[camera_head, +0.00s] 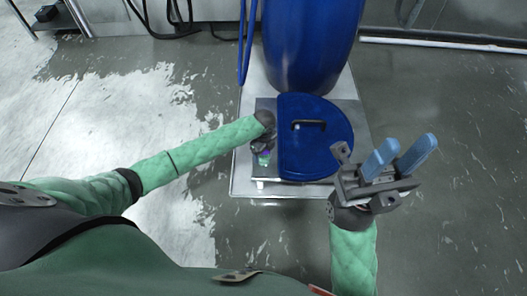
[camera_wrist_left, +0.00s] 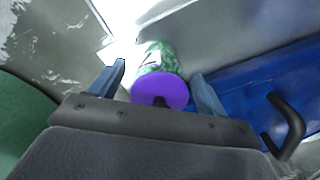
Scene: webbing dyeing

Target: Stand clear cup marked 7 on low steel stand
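A small clear cup (camera_head: 264,158) with a purple round face and a greenish, see-through wall is at the left edge of the low steel stand (camera_head: 265,104). In the left wrist view the cup (camera_wrist_left: 160,70) lies between the two fingers of my left gripper (camera_wrist_left: 160,88). A narrow gap seems to show on each side, so the fingers look open around it. The 7 is not clearly readable. In the head view my left gripper (camera_head: 263,143) is over the stand's left side and partly hides the cup. My right gripper (camera_head: 408,147) is open and empty, right of the stand.
A blue half-round lid (camera_head: 335,143) with a black handle (camera_head: 309,124) covers most of the stand, right beside the cup. A tall blue barrel (camera_head: 310,45) stands behind it. The floor to the right is clear.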

